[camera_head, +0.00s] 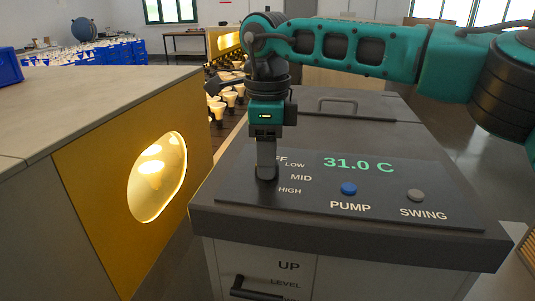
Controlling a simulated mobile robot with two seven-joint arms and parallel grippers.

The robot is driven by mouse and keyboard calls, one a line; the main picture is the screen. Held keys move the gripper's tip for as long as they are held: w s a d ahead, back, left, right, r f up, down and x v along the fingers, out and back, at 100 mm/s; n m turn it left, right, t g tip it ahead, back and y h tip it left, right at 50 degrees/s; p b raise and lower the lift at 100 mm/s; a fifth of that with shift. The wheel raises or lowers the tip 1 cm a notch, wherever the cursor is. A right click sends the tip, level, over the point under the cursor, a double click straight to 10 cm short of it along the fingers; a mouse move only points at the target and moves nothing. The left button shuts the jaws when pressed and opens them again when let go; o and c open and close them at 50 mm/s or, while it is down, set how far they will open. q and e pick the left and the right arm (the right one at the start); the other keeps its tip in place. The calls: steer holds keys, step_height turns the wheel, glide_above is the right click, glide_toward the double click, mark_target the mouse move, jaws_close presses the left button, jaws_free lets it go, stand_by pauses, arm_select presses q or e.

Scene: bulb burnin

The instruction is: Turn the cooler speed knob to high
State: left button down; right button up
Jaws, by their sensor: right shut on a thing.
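The cooler (350,228) stands in front of me with a dark sloped control panel (310,200) on top. Its display (358,164) reads 31.0 C in green. The labels LOW, MID and HIGH run down beside my right gripper, and the OFF label is partly covered by it. My right gripper (266,172) points down at the panel, shut on the speed knob, which its fingers hide. I cannot tell which label the knob points to. A blue PUMP button (348,189) and a grey SWING button (415,195) sit to the right. My left gripper is not in view.
A yellow-fronted cabinet (90,180) with a glowing oval window stands close on the left. Several bulbs (222,100) stand in rows behind the gripper. The cooler's lid has a raised handle (338,104). Blue crates (105,48) are at the back left.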

steer(key=m, duration=0.5)
steer(key=shift+m, duration=0.3)
steer(key=m, duration=0.3)
steer(key=shift+m, duration=0.3)
steer(key=m, duration=0.3)
steer(key=shift+m+b, duration=0.3)
steer(key=shift+m, duration=0.1)
steer(key=m, duration=0.3)
steer(key=shift+f+m, duration=0.1)
steer(key=shift+m, duration=0.2)
steer(key=m+b, duration=0.1)
steer(key=m, duration=0.2)
steer(key=shift+m, duration=0.3)
steer(key=m+b, duration=0.1)
steer(key=m, duration=0.4)
steer(key=shift+m, duration=0.4)
